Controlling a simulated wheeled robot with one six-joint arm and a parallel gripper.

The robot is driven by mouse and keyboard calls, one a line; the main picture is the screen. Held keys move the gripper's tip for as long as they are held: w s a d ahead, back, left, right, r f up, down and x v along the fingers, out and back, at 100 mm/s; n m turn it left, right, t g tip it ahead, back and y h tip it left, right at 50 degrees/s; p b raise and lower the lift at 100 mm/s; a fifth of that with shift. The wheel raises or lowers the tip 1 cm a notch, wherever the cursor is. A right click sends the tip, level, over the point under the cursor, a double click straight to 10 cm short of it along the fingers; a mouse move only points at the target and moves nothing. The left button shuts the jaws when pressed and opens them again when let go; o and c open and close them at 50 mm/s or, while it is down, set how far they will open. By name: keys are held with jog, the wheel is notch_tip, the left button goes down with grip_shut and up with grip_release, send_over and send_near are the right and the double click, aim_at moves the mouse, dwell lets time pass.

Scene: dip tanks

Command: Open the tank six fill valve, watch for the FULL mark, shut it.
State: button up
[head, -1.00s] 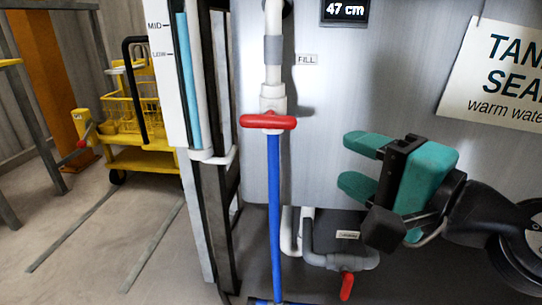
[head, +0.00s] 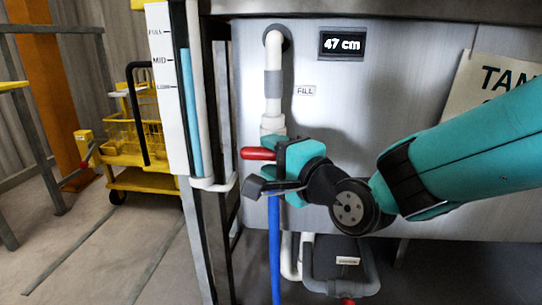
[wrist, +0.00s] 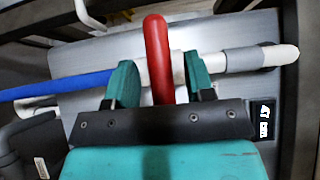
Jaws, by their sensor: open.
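The red handle of the fill valve (head: 257,153) lies crosswise to the white pipe, below the FILL label (head: 305,91). My gripper (head: 280,160) is at this handle and hides its right part. In the wrist view my gripper's open fingers (wrist: 160,82) stand on either side of the red handle (wrist: 157,50), with visible gaps. The sight gauge (head: 195,110) has a blue column whose top is a little above the MID mark and below the top mark, blurred but apparently FULL (head: 155,32). The display (head: 343,44) reads 47 cm.
A blue hose (head: 274,240) hangs below the valve. A grey drain pipe (head: 340,285) with another red handle is lower down. A yellow cart (head: 130,180) stands at the left on open floor. A partly hidden sign (head: 480,85) is at the right.

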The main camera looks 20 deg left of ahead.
jog(key=shift+w+a, duration=0.2)
jog(key=shift+a, duration=0.1)
grip_shut()
